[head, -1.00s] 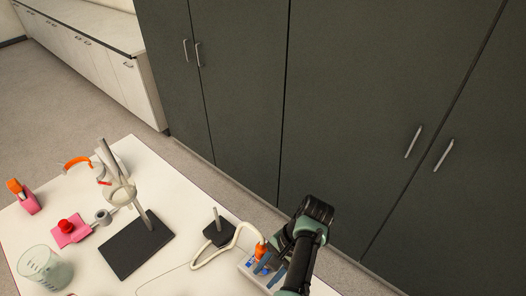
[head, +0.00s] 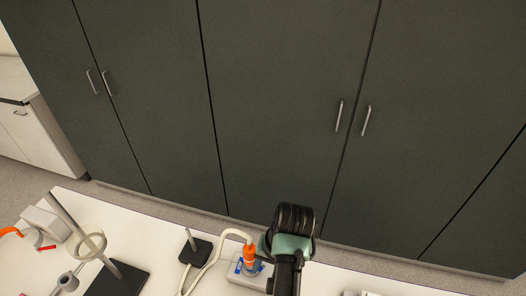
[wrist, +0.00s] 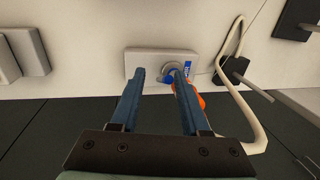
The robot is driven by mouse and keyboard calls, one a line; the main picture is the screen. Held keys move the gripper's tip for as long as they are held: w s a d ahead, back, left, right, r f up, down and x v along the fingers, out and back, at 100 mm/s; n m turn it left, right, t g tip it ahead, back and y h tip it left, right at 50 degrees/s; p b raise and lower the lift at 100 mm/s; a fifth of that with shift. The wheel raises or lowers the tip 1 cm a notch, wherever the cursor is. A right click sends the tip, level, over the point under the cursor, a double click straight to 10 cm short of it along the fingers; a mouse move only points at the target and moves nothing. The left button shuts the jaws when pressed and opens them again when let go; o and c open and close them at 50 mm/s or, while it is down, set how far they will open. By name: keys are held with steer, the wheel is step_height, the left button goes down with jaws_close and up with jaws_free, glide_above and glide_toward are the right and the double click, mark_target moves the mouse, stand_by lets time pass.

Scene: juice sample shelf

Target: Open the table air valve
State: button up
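The table air valve is a pale plate (wrist: 137,58) with a round grey fitting and a small blue handle (wrist: 170,77). In the head view its plate (head: 236,277) lies at the bottom centre, partly covered by my arm. An orange hose end (head: 249,258) stands at the valve, and in the wrist view the orange part (wrist: 190,100) is partly behind the right finger. My gripper (wrist: 160,74) is open over the plate, its two blue fingers apart. The blue handle shows between the fingertips, nearer the right one. I cannot tell whether they touch it.
A cream hose (head: 213,262) curves left from the valve, past a dark stand base with a short rod (head: 195,250). A ring stand (head: 120,280) is further left. Pale boxes (wrist: 30,52) stand left in the wrist view. Dark cabinets (head: 280,110) rise behind the table.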

steer(key=w+d+r+n+t+h+b, duration=0.1)
steer(key=w+r+t+b, duration=0.4)
steer(key=r, duration=0.4)
steer(key=w+d+r+t+h+b, duration=0.1)
steer(key=w+r+t+b, duration=0.2)
steer(key=w+r+t, duration=0.45)
step_height(320, 180, up, 15)
steer(key=s+a+n+t+b, duration=0.1)
steer(key=s+t+b, duration=0.1)
steer(key=t+b, duration=0.2)
steer(key=shift+s+a+r+h, duration=0.2)
steer(key=shift+s+a+h, duration=0.1)
steer(key=shift+s+a, duration=0.1)
steer(key=shift+t, duration=0.25)
